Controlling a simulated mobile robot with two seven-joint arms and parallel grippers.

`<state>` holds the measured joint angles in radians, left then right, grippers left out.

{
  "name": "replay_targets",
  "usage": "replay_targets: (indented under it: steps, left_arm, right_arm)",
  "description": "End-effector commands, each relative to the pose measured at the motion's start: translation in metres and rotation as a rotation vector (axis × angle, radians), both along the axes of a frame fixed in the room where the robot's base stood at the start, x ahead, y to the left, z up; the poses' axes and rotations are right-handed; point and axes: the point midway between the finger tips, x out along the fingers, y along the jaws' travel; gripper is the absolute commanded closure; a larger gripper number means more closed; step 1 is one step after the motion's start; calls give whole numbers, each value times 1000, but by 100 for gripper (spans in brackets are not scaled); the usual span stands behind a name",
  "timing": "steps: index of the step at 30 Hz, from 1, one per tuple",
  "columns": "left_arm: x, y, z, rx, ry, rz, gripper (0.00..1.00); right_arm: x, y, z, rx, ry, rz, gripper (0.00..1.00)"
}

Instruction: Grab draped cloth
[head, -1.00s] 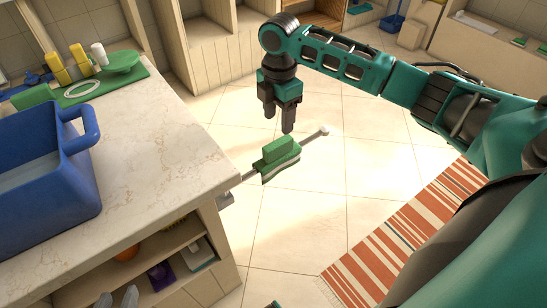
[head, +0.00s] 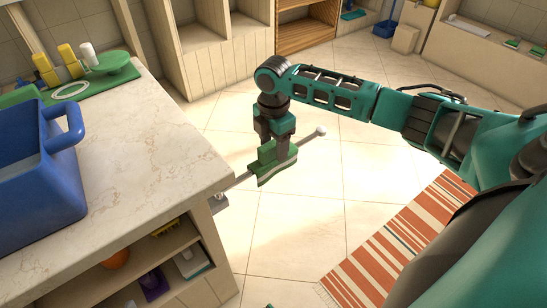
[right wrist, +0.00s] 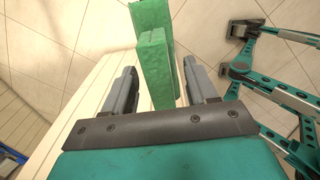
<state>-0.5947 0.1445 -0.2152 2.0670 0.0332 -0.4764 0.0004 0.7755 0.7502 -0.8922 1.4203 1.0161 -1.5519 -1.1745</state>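A green cloth (head: 278,172) hangs folded over a thin rail (head: 308,139) that sticks out from the counter's side. My right gripper (head: 276,146) points down over the cloth from above. In the right wrist view the cloth (right wrist: 155,68) stands between the two fingers of my right gripper (right wrist: 160,78). The fingers are apart, with a visible gap on the right side of the cloth. The left finger is close to the cloth's edge, and I cannot tell whether it touches. I cannot make out my left gripper in either view.
The marble counter (head: 160,150) stands left of the cloth, with a blue bin (head: 35,175) on it. Its open shelf holds an orange ball (head: 116,258) and other items. A striped rug (head: 400,250) lies on the right. The tiled floor around the rail is clear.

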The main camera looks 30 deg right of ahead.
Motion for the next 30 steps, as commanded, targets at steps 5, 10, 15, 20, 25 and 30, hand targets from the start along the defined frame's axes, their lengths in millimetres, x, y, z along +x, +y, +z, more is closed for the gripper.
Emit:
replay_targets:
  steps: [5, 10, 15, 20, 25, 30]
  left_arm:
    - [0, 0, 0, 1, 0, -1, 57]
    - [0, 1, 0, 5, 0, -3, 57]
    - [0, 2, 0, 10, -1, -5, 57]
    - [0, 3, 0, 11, -1, -6, 57]
    - [0, 3, 1, 10, -2, -6, 57]
    - [1, 2, 9, 10, -3, -6, 57]
  right_arm:
    - [0, 0, 1, 0, -1, 0, 60]
    - [0, 0, 1, 0, -1, 0, 76]
    - [0, 0, 1, 0, -1, 0, 92]
    - [0, 0, 1, 0, -1, 0, 100]
    - [1, 0, 3, 0, -2, 0, 100]
    - [1, 0, 25, 0, -5, 0, 100]
